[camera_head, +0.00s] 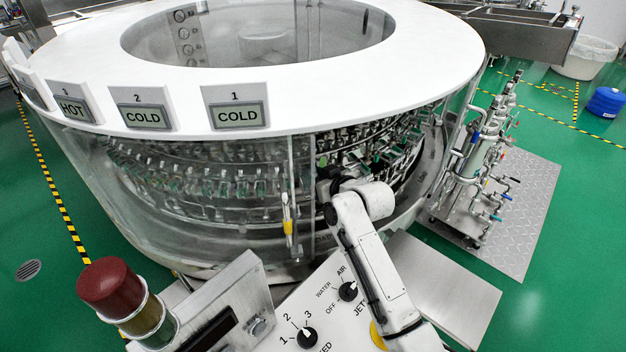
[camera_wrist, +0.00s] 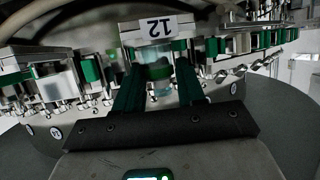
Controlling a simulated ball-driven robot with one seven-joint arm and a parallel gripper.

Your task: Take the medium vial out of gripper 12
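A translucent teal vial (camera_wrist: 158,72) sits below the label. The two dark green fingers of my gripper (camera_wrist: 158,82) stand on either side of the vial. I cannot tell whether they press on it or leave small gaps. The vial's far side and its hold in gripper 12 are hidden. In the head view, my arm reaches into the washer's opening, and my gripper (camera_head: 326,188) is small and dark against the machinery there; the vial cannot be made out.
Other washer grippers with green pads (camera_wrist: 90,70) flank gripper 12 closely. In the head view, the round washer (camera_head: 440,50) has a clear panel edge (camera_head: 300,190) just left of my arm. A control panel (camera_head: 320,310) stands in front, and piping (camera_head: 480,160) stands at right.

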